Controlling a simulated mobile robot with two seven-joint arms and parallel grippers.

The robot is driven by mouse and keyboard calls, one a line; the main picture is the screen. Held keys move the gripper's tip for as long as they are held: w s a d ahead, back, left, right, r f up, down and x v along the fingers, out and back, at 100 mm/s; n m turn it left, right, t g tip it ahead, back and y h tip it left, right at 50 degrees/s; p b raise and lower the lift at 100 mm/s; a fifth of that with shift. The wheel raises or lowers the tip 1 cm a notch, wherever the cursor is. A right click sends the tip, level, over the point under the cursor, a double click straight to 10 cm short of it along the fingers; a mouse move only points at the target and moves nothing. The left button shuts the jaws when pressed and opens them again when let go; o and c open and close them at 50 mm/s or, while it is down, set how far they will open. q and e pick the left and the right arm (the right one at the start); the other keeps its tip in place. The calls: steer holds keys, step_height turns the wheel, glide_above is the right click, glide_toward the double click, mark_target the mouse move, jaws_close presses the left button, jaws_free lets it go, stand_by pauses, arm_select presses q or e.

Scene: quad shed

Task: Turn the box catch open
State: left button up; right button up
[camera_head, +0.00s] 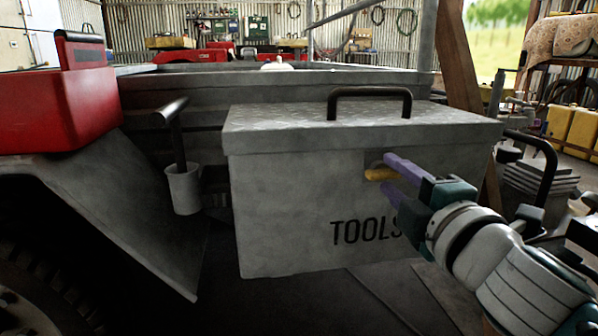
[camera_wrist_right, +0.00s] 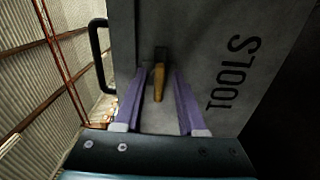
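The grey metal tool box (camera_head: 290,200), marked TOOLS, has its lid (camera_head: 260,118) down with a black handle (camera_head: 370,91) on top. The yellow catch (camera_head: 378,174) is on the upper front face. It also shows in the right wrist view (camera_wrist_right: 158,82), in front of a dark mount. My right gripper (camera_head: 388,170) is at the front face with its purple fingers apart. In the wrist view, the fingers (camera_wrist_right: 160,95) stand on either side of the catch, with gaps visible on both sides. My left gripper is not in view.
A wooden post (camera_head: 458,60) and stacked grey slabs (camera_head: 540,180) are at the right.

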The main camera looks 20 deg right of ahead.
steer(key=shift+o, duration=0.2)
steer(key=shift+d, duration=0.15)
steer(key=shift+s, duration=0.2)
steer(key=v, duration=0.9)
steer(key=shift+s+a+p, duration=0.25)
steer(key=shift+p, duration=0.15)
steer(key=shift+r, duration=0.1)
